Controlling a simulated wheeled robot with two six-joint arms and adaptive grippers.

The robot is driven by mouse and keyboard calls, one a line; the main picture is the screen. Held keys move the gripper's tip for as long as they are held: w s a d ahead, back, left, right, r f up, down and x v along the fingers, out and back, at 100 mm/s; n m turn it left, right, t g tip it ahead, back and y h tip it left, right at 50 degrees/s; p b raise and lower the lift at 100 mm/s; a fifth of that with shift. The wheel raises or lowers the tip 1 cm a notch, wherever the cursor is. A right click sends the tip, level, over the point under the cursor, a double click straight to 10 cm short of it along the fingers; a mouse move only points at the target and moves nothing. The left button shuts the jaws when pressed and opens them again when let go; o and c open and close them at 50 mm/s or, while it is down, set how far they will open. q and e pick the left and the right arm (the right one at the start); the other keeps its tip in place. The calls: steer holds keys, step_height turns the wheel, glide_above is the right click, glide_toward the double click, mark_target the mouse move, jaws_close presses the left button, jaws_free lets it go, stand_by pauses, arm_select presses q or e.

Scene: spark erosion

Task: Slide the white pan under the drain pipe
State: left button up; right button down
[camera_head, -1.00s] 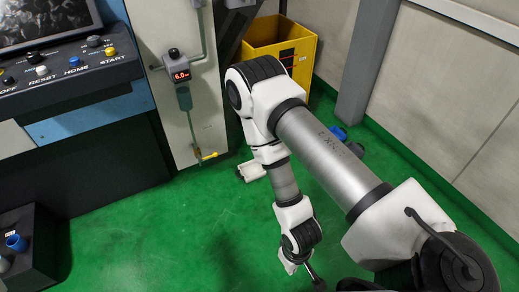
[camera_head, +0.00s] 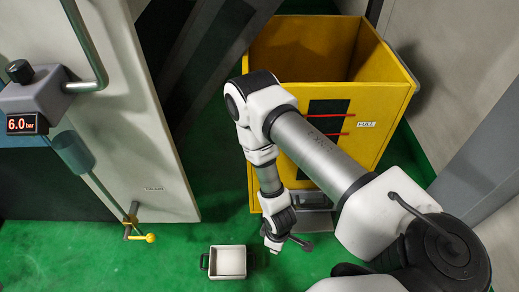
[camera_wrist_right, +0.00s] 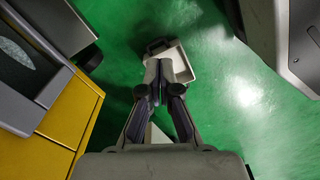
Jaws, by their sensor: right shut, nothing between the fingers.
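The white pan (camera_head: 230,262), a small rectangular tray with a dark handle on its left side, lies on the green floor in the head view. It also shows in the right wrist view (camera_wrist_right: 182,66). The drain pipe (camera_head: 131,216), a short outlet with a yellow lever, sits low on the pale machine panel, left of and apart from the pan. My right gripper (camera_head: 273,246) is at the pan's right side in the head view. In the right wrist view its closed fingers (camera_wrist_right: 160,64) overlap the pan's near edge; contact is unclear. My left gripper is out of view.
A yellow bin (camera_head: 376,110) marked FULL stands behind my right arm, with a grey object (camera_head: 310,200) at its foot. A pressure gauge (camera_head: 27,123) reads 6.0 bar. Green floor (camera_head: 175,250) between pan and drain is clear.

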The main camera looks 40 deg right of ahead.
steer(key=w+f+n+b, duration=0.1)
steer(key=f+b, duration=0.4)
steer(key=f, duration=0.4)
steer(key=w+f+n+b, duration=0.1)
steer(key=f+b, duration=0.4)
steer(key=f, duration=0.4)
steer(key=w+d+f+n+b, duration=0.1)
steer(key=f+b, duration=0.4)
steer(key=f, duration=0.4)
steer(key=shift+f+n, duration=0.3)
steer(key=shift+f, duration=0.1)
steer(key=shift+w+a+f+b, duration=0.1)
steer(key=shift+w+a+b, duration=0.95)
steer(key=shift+w+a, duration=0.35)
steer(key=shift+a, duration=0.1)
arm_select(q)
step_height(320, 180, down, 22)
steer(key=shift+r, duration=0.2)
arm_select(e)
steer(key=shift+r, duration=0.2)
